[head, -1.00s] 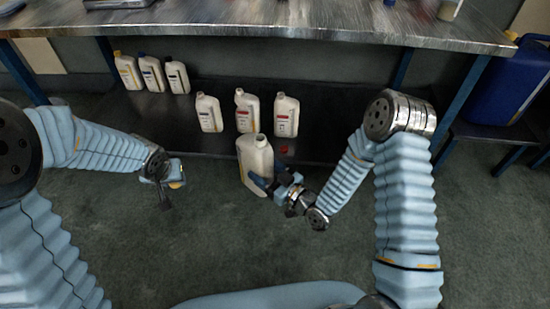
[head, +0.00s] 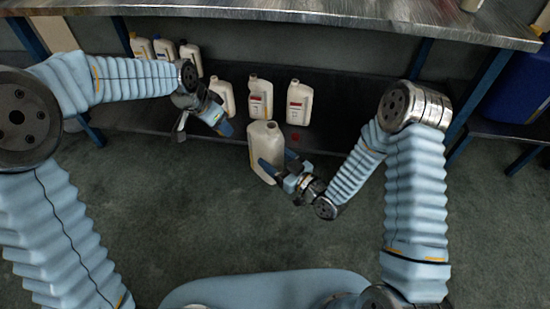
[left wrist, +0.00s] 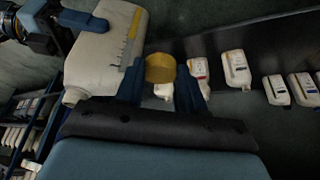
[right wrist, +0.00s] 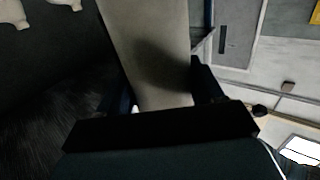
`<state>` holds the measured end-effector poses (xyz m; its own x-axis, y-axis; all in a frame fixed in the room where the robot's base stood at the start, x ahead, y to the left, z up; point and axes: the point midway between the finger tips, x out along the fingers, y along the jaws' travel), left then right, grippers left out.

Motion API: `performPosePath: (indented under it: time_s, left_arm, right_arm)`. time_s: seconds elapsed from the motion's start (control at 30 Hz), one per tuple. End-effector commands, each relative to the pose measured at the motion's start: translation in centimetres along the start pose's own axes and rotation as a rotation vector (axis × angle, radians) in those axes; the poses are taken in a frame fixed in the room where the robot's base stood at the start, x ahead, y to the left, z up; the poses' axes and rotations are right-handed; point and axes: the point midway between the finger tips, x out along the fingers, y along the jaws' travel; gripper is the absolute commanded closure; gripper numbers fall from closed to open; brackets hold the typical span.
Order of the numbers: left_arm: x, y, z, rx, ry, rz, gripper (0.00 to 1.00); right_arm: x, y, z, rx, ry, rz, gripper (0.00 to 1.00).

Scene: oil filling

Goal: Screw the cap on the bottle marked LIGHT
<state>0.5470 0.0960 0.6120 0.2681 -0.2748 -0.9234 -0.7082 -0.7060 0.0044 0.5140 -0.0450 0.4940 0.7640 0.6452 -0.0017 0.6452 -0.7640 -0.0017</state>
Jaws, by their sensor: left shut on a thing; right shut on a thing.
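A cream bottle (head: 264,144) is held roughly upright in front of the low shelf, its neck uncapped. My right gripper (head: 280,170) is shut on its body; the bottle fills the space between the fingers in the right wrist view (right wrist: 150,45). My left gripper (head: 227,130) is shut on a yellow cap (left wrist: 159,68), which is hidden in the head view. The cap is apart from the bottle's open neck (left wrist: 75,98), which lies to its left in the left wrist view. No marking on the held bottle is readable.
Several other bottles stand on the low dark shelf, including a red-labelled one (head: 299,102) and a yellow-capped one (head: 141,47). A red cap (head: 294,138) lies near the shelf's front. A metal bench top (head: 300,12) overhangs them. A blue container (head: 518,85) stands right.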

Motion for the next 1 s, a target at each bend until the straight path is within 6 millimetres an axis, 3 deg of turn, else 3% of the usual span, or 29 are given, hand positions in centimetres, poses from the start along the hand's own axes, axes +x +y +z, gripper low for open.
performPosePath:
  time_s: [0.03, 0.2, 0.4, 0.6, 1.0]
  left_arm:
    - [-0.5, 1.1, -1.7, 0.09, 0.002, 0.037, 0.89]
    - [-2.8, 5.3, -6.3, 0.422, 0.002, 0.172, 0.89]
    - [-5.4, 9.0, -9.5, 0.708, -0.001, 0.29, 0.89]
    - [-6.7, 10.5, -10.6, 0.831, -0.003, 0.34, 0.89]
    - [-6.6, 10.6, -10.6, 0.842, -0.005, 0.345, 0.89]
  right_arm:
    - [0.0, 0.0, -0.1, -0.001, 0.004, 0.0, 1.0]
    - [0.1, 0.0, -0.1, -0.001, 0.004, 0.0, 1.0]
    - [0.1, 0.0, -0.1, -0.001, 0.004, 0.0, 1.0]
    - [0.1, 0.0, -0.1, -0.001, 0.004, 0.0, 1.0]
    - [0.1, 0.0, -0.1, -0.001, 0.004, 0.0, 1.0]
